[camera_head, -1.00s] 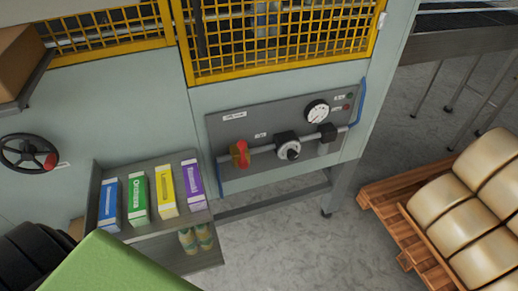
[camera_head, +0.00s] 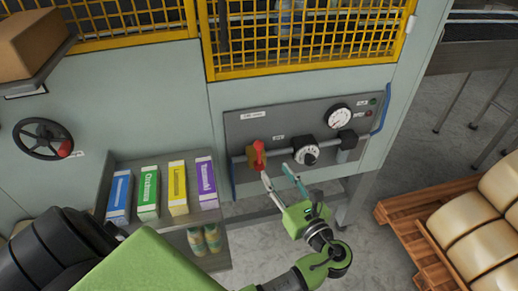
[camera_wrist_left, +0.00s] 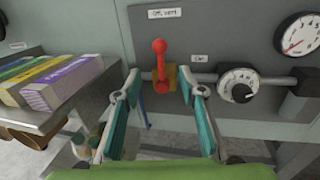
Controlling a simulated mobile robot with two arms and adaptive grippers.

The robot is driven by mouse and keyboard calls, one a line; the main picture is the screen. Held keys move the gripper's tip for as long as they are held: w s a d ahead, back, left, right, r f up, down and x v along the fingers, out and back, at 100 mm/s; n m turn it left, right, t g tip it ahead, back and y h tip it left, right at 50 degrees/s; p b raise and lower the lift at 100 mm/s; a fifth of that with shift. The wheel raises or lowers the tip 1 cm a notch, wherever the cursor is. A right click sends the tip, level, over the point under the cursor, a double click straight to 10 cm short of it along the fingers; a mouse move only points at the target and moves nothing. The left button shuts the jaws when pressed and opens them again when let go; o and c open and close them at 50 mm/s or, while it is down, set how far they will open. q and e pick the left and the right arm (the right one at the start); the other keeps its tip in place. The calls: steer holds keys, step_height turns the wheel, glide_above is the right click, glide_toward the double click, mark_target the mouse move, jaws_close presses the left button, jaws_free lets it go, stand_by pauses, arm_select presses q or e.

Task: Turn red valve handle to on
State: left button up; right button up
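The red valve handle (camera_head: 259,152) sits on a brass valve body on the pipe of the grey panel (camera_head: 238,128). In the left wrist view the red handle (camera_wrist_left: 159,60) points upward, with its ball end at the top. My left gripper (camera_head: 275,175) is in front of and just below the valve, green with teal finger pads. In the left wrist view its fingers (camera_wrist_left: 160,80) are spread apart on either side of the valve, with nothing between the pads. I cannot tell whether a finger touches the valve. My right gripper is not in view.
A black regulator knob (camera_head: 306,150) and a round gauge (camera_head: 340,117) are right of the valve. A shelf (camera_head: 150,227) with several coloured boxes stands at left. A handwheel (camera_head: 43,139) is farther left. A pallet (camera_head: 420,225) with sacks is at right.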

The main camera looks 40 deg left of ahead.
mark_target(260, 151)
arm_select(q)
steer(key=p+x, duration=0.2)
steer(key=x, duration=0.9)
steer(key=shift+a, duration=0.15)
steer(key=shift+w+a+f, duration=0.1)
steer(key=shift+w+a, duration=0.2)
steer(key=shift+a, duration=0.1)
jaws_close()
